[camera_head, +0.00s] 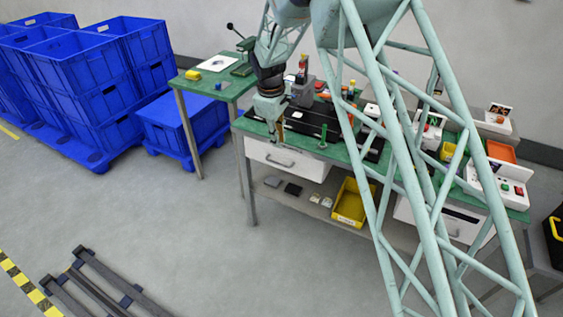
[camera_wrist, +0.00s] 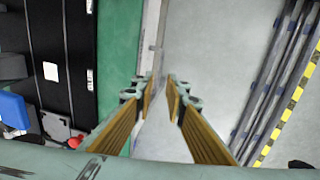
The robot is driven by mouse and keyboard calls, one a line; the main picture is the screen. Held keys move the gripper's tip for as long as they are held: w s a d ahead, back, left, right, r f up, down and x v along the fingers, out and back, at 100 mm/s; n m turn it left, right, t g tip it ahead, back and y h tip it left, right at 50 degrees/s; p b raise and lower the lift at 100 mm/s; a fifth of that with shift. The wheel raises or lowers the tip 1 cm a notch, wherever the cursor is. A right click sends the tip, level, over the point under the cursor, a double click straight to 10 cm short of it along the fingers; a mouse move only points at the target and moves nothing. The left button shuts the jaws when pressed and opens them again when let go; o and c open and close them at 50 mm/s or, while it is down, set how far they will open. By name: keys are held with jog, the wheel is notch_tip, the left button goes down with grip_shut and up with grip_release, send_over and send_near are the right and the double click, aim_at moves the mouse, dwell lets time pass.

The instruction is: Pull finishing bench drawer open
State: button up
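The green-topped bench (camera_head: 300,125) has a white left drawer (camera_head: 300,162) with a grey bar handle (camera_head: 270,162) under its front edge. The drawer looks shut. A second white drawer (camera_head: 404,212) is partly hidden behind my arm. My gripper (camera_head: 279,134) hangs over the bench's front edge, above the left drawer's handle. In the wrist view, its two ribbed, brownish fingers (camera_wrist: 164,82) are apart, pointing down beside the green bench edge (camera_wrist: 117,60). A thin grey bar shows between them; I cannot tell whether they touch it.
Black cases (camera_wrist: 70,60) and small items lie on the bench top. A yellow bin (camera_head: 350,205) stands on the lower shelf. Blue crates (camera_head: 95,80) are stacked at left. Dark rails (camera_head: 110,280) lie on the floor. The floor before the drawer is clear.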

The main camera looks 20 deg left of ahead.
jog(key=shift+f, duration=0.2)
jog(key=b, duration=0.3)
send_near(281, 161)
jog(key=shift+s+d+f, duration=0.3)
jog(key=shift+s+f, duration=0.05)
jog(key=shift+f, duration=0.55)
jog(key=shift+s+d+f, duration=0.35)
jog(key=shift+s+f, duration=0.05)
jog(key=shift+f, duration=0.55)
jog(key=shift+s+d+f, duration=0.3)
jog(key=shift+s+f, duration=0.05)
jog(key=shift+f, duration=0.55)
grip_shut()
jog(key=shift+s, duration=0.15)
